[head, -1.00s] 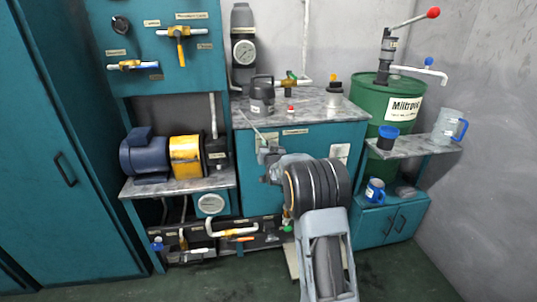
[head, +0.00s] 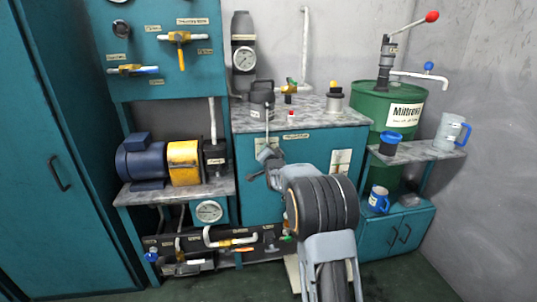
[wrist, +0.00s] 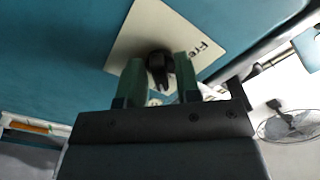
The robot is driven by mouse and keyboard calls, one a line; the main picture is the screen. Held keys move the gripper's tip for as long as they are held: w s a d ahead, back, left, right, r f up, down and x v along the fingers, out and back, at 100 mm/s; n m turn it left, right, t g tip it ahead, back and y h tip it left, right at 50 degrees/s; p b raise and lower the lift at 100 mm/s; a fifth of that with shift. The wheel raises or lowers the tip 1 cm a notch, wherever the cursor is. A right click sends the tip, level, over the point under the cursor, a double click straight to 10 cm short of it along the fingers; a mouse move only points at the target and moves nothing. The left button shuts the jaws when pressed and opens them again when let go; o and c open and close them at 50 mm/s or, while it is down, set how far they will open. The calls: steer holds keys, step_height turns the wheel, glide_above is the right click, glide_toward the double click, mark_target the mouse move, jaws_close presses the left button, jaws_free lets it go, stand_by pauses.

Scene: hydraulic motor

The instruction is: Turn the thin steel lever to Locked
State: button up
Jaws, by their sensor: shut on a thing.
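The thin steel lever (head: 267,122) stands nearly upright in front of the teal cabinet, and its lower end runs down to my gripper (head: 267,160). In the wrist view a dark knob-like part (wrist: 160,66) sits between the two green fingers of my gripper (wrist: 160,78), which are shut on it. Behind it is a pale plate (wrist: 150,30) with lettering that begins "Fre"; the rest of the plate is hidden by the fingers. How the dark part joins the rod is hidden.
The grey cabinet top (head: 310,117) above holds a dark pot (head: 262,98) and small items. A blue and yellow motor (head: 150,160) stands on the left shelf. A green drum (head: 400,110) and a shelf with a cup and jug are on the right.

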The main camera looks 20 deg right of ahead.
stand_by(0.4)
steer(key=o, duration=0.6)
steer(key=s+a+p, duration=0.1)
steer(key=s+a, duration=0.1)
steer(key=s, duration=1.1)
steer(key=shift+s+a+p, duration=0.3)
steer(key=shift+a+p, duration=0.1)
steer(key=shift+r, duration=0.1)
